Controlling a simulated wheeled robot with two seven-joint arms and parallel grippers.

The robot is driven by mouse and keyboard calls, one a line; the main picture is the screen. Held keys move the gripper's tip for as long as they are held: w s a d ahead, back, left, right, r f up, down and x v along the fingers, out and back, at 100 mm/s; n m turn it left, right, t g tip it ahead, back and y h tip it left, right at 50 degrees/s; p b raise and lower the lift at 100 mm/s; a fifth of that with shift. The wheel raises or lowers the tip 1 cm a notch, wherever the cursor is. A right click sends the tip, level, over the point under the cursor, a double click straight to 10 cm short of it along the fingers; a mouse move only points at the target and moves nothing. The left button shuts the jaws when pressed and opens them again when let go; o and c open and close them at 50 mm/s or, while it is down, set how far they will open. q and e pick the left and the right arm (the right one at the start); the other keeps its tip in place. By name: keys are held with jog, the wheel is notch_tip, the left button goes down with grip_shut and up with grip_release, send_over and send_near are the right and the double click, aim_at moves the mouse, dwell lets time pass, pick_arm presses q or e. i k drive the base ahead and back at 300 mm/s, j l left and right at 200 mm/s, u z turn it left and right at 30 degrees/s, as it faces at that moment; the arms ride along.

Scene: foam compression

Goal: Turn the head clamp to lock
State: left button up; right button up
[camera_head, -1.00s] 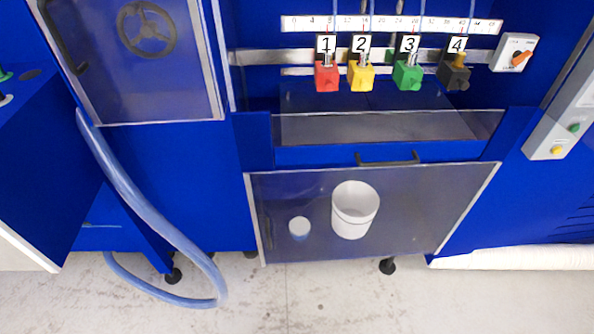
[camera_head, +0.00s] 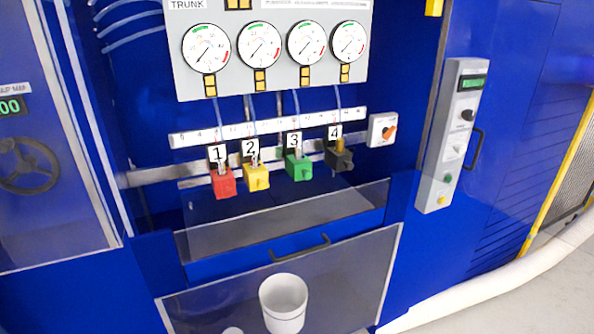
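Several coloured clamp heads hang in a row on a metal rail: red number 1 (camera_head: 223,183), yellow number 2 (camera_head: 256,177), green number 3 (camera_head: 299,167) and black number 4 (camera_head: 340,157). The black head has a brass-coloured part on top. A small white switch box (camera_head: 382,130) with an orange knob (camera_head: 389,132) sits at the right end of the rail. The knob points up to the right. Neither of my grippers is in view.
Several dial gauges (camera_head: 262,45) are on a grey panel above. A grey control box (camera_head: 452,135) with buttons is at right. A thick white hose (camera_head: 480,290) lies at lower right.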

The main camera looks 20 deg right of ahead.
aim_at(388, 132)
jog(key=z, duration=1.25)
